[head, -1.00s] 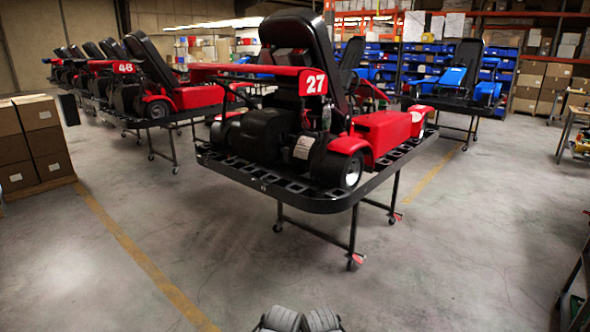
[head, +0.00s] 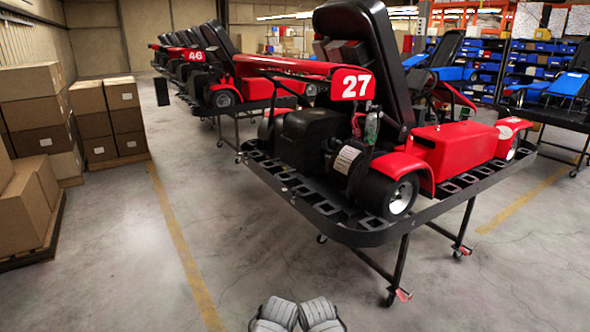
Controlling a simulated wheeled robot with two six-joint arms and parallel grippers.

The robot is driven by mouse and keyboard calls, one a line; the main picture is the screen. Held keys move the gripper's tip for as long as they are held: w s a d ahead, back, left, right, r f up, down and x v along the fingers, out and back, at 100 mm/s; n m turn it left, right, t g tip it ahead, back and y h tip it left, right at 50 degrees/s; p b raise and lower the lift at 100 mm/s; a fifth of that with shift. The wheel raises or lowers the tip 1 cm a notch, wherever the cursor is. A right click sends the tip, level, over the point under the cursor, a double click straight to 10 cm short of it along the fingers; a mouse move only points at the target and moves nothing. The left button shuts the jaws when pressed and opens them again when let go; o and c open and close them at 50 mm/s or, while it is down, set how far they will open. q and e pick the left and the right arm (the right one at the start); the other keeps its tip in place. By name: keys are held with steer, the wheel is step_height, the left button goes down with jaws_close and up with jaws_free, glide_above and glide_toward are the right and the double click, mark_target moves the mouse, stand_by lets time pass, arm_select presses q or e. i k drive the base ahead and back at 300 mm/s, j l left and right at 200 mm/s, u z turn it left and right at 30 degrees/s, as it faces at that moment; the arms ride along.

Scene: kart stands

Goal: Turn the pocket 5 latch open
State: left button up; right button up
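No pocket number or latch can be made out in the head view. The nearest kart stand (head: 375,232) has a black frame with a row of pocket-like openings along its near edge. The red kart 27 (head: 445,150) sits on it. The stand is ahead of me and to the right, apart from me. Two grey rounded parts of mine show at the bottom centre.
Stacked cardboard boxes (head: 38,110) stand at the left, with more boxes (head: 25,205) on a pallet nearer to me. A row of red karts (head: 205,65) stands at the back left. A blue kart (head: 562,85) is at the right. The concrete floor (head: 130,270) ahead and left is clear.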

mark_target(293, 191)
steer(key=i+l+u, duration=0.1)
steer(key=l, duration=0.2)
steer(key=i+j+z, duration=0.35)
steer(key=i, duration=0.4)
steer(key=i+j+z, duration=0.4)
steer(key=i+j, duration=0.25)
steer(key=i, duration=0.1)
